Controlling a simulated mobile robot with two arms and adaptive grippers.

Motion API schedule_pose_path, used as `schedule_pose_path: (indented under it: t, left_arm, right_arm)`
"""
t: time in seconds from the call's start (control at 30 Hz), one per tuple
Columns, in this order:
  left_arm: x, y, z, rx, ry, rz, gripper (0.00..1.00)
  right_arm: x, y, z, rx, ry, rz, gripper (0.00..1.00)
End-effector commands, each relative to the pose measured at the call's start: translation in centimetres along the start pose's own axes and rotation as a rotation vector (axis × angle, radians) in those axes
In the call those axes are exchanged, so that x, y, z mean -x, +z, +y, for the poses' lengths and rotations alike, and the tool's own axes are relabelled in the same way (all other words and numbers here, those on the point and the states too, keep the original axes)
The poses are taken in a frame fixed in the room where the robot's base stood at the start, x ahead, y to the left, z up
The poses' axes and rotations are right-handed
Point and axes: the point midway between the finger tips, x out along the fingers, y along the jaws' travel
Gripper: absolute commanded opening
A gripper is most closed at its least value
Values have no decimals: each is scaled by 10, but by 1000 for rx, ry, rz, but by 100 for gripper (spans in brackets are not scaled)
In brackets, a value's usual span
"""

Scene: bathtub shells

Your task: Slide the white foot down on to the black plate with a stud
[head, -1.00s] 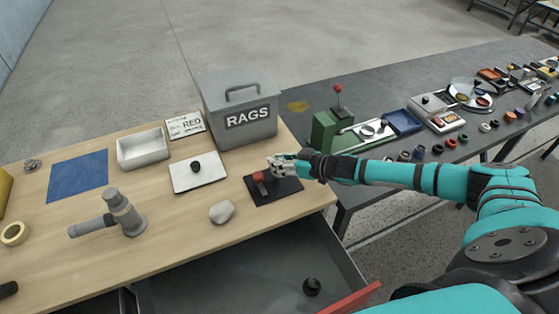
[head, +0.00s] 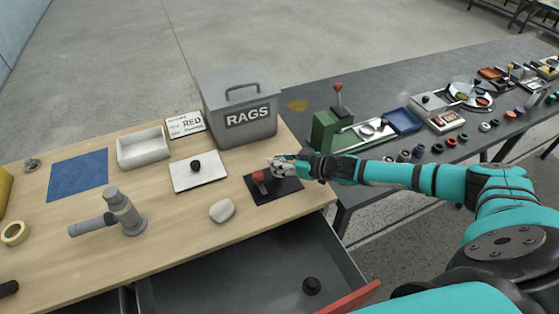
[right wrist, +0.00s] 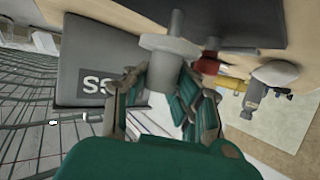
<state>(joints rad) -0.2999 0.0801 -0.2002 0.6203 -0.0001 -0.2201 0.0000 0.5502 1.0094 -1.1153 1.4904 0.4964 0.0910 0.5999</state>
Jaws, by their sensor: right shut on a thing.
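The black plate (head: 289,189) lies flat near the right front corner of the wooden table. My right gripper (head: 279,163) is over its back part. It is shut on the white foot (right wrist: 168,44), a pale round piece with a wide collar and a narrower neck. In the head view the fingers mostly hide the foot. A red-topped piece (head: 258,177) stands on the plate just left of the gripper; it also shows beside the foot in the right wrist view (right wrist: 208,63). I cannot make out the stud or whether the foot touches it. My left gripper is out of view.
A grey RAGS bin (head: 240,110) stands behind the plate. A white plate with a black knob (head: 190,180) and a pale stone (head: 222,210) lie to the left. An open drawer (head: 220,280) is below the front edge. A green fixture (head: 325,132) stands on the dark bench.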

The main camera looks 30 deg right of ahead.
Motion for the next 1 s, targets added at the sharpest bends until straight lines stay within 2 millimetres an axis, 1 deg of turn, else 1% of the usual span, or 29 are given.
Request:
schedule_pose_path:
  t: [0.5,1.0]
  left_arm:
    - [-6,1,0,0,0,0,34]
    - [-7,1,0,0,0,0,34]
  right_arm:
    - [-4,10,0,0,0,1,0]
    - [-4,10,0,0,0,1,0]
